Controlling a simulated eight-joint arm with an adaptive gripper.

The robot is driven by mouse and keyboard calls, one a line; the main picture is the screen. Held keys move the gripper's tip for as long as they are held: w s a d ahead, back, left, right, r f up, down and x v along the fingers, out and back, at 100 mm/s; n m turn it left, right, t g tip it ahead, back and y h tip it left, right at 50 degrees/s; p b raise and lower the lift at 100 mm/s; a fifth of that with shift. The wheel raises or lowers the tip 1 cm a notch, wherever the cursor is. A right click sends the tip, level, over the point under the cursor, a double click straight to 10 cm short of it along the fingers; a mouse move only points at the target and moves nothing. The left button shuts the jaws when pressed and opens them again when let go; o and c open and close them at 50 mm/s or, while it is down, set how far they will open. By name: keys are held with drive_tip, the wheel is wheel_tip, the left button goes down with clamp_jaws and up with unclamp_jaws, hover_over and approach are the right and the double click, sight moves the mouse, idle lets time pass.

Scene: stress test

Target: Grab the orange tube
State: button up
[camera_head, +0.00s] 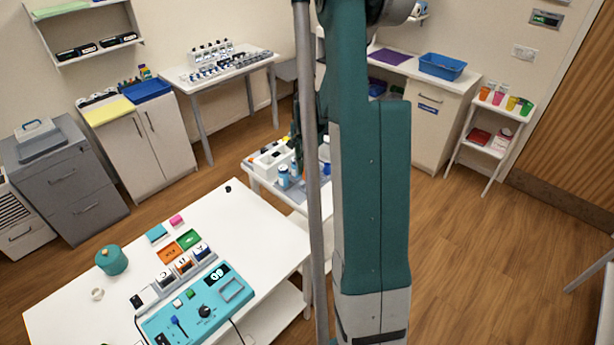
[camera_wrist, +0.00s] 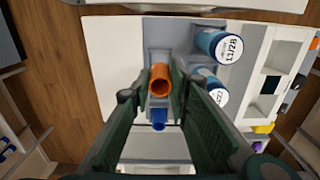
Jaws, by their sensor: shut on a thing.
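The orange tube (camera_wrist: 160,80) shows in the wrist view, between the two green fingers of my gripper (camera_wrist: 161,92). Its open round end faces the camera. My gripper is shut on it, with a fingertip at each side. A blue piece (camera_wrist: 158,118) shows just below the tube; I cannot tell whether they are joined. In the head view my own arm hides most of the gripper and the tube.
Two blue bottles with white labelled tops, one of them (camera_wrist: 220,45), stand close on the right on a grey mat (camera_wrist: 170,28). A white compartmented holder (camera_wrist: 265,85) is farther right. In the head view, a white table (camera_head: 235,215) with a turquoise device (camera_head: 200,310) stands at the left.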

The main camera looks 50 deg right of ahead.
drive_tip(key=shift+r, duration=1.75)
